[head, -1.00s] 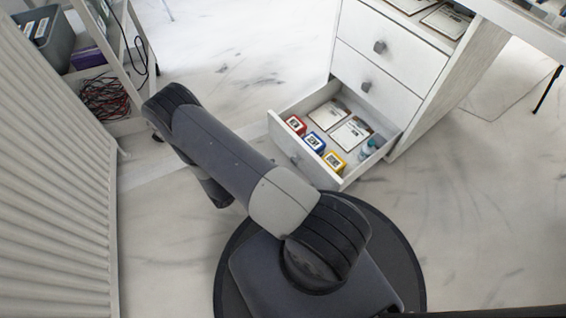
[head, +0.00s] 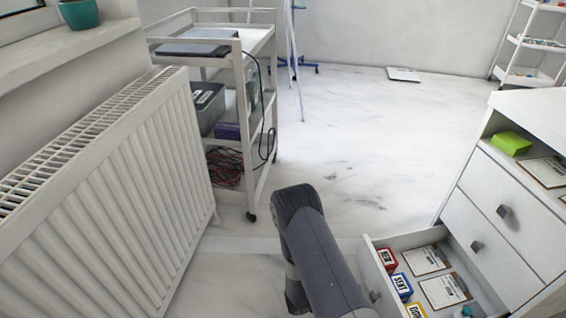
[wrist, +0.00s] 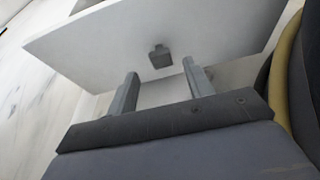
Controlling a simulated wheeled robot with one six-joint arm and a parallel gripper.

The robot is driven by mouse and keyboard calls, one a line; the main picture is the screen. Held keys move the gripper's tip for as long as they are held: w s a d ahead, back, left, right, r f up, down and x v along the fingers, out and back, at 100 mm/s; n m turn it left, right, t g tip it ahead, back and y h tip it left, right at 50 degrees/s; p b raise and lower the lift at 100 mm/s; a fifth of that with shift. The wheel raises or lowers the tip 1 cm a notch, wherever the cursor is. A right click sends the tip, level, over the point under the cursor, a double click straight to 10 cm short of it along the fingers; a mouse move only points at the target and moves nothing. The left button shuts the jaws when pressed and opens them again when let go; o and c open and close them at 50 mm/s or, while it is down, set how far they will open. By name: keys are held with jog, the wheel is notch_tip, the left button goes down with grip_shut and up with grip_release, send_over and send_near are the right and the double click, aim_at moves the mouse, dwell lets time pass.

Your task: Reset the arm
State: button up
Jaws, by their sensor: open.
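My gripper (wrist: 160,85) shows in the wrist view with its two fingers apart and nothing between them. Beyond the fingertips is a white drawer front with a small dark square knob (wrist: 160,56); I cannot tell from this view how far the fingers are from it. In the head view my arm rises from the bottom centre, and the gripper itself is hidden. The open bottom drawer (head: 372,268) is just right of the arm.
The drawer holds red, blue and yellow boxes and cards (head: 425,260). The white cabinet (head: 478,205) stands at right, with a green box (head: 511,143) on its shelf. A radiator (head: 130,190) is at left, a trolley (head: 243,130) behind it. The middle floor is clear.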

aim_at(372, 297)
jog(key=b+x, duration=0.1)
jog(key=x, duration=0.4)
jog(key=shift+s+f+b, duration=0.1)
jog(key=shift+b, duration=0.2)
jog(key=shift+d+f, duration=0.1)
jog(key=shift+d, duration=0.5)
